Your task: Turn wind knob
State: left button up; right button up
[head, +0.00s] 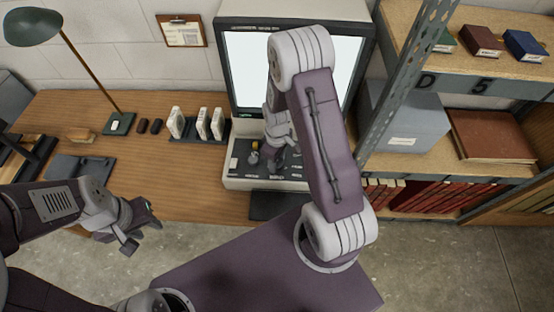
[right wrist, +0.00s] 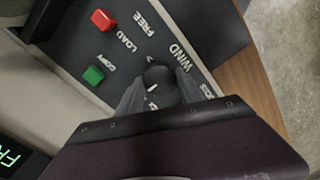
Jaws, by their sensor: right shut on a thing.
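A microfilm-style reader with a large bright screen (head: 245,70) stands on the wooden desk, and its dark control panel (head: 240,165) is at the front. In the right wrist view the black wind knob (right wrist: 158,76) sits on the panel beside the white WIND lettering. My right gripper (right wrist: 160,88) is shut on this knob, one finger on either side. In the head view my right gripper (head: 277,152) is at the panel, partly hidden by its own arm. My left gripper (head: 140,231) is open and empty, low in front of the desk.
A red button (right wrist: 103,19) and a green button (right wrist: 93,75) are on the panel near the knob. White boxes (head: 203,124) in a dark rack and a green lamp (head: 117,123) stand left. A metal shelf post (head: 405,75) rises close right of my right arm.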

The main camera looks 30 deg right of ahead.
jog(key=shift+w+r, duration=0.1)
jog(key=shift+w, duration=0.1)
jog(key=o, duration=1.4)
jog(key=shift+s, duration=0.15)
notch_tip(320, 180, up, 9)
